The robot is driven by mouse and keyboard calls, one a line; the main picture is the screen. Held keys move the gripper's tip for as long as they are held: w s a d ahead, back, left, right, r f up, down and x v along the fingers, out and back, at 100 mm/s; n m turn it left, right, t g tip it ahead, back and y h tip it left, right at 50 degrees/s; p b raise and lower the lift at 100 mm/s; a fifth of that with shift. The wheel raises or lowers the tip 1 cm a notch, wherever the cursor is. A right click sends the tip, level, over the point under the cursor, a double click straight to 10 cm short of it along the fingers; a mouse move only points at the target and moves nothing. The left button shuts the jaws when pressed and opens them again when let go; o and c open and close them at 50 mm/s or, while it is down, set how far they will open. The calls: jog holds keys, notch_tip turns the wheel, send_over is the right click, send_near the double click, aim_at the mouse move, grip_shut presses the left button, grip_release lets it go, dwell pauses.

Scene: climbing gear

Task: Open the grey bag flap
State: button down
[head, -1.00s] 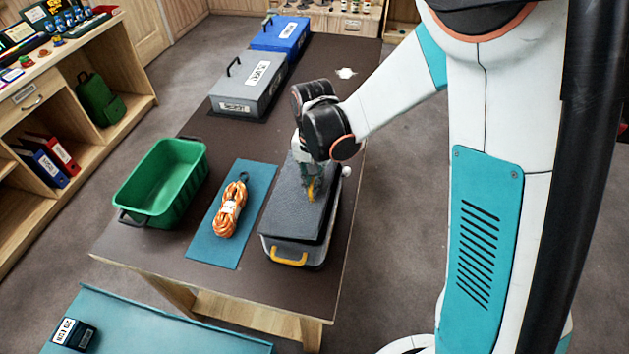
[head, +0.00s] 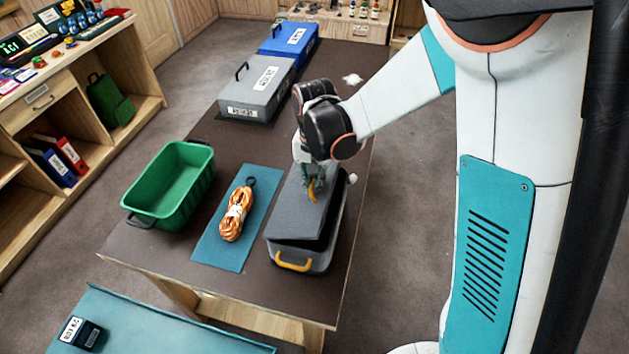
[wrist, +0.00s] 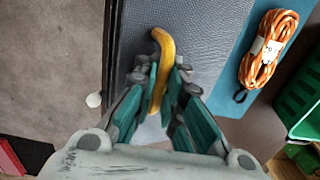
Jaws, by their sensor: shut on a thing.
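The grey bag (head: 327,251) stands on the dark table near its front right edge. Its dark grey flap (head: 299,218) lies over the top, with a narrow gap to the rim along the near and right sides. My gripper (head: 313,188) is above the flap, shut on its yellow pull loop (head: 313,193). In the wrist view the yellow loop (wrist: 163,45) passes between the teal fingers of my gripper (wrist: 161,80) and extends beyond them over the flap (wrist: 211,45). A second yellow handle (head: 294,263) is on the bag's near end. The bag's inside is hidden.
An orange rope coil (head: 236,214) lies on a blue mat (head: 212,249) left of the bag. A green crate (head: 170,207) stands further left. A grey box (head: 246,111) and a blue box (head: 289,52) stand at the table's back. Floor is clear to the right.

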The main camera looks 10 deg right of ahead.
jog(key=shift+w+a+r+p, duration=0.35)
jog(key=shift+a+r+p, duration=0.1)
jog(key=shift+a+r, duration=0.45)
jog(key=shift+w+a+r, duration=0.2)
jog(key=shift+a+r, duration=0.05)
jog(key=shift+a, duration=0.1)
jog(key=shift+w+a+r+p, duration=0.2)
jog(key=shift+a+r+p, duration=0.15)
jog(key=shift+a, duration=0.3)
jog(key=shift+w+a+r, duration=0.2)
jog(key=shift+w+a, duration=0.05)
jog(key=shift+a, duration=0.25)
jog(key=shift+w+a+r, duration=0.15)
jog(key=shift+w+a, duration=0.05)
jog(key=shift+a, duration=0.25)
jog(key=shift+a, duration=0.15)
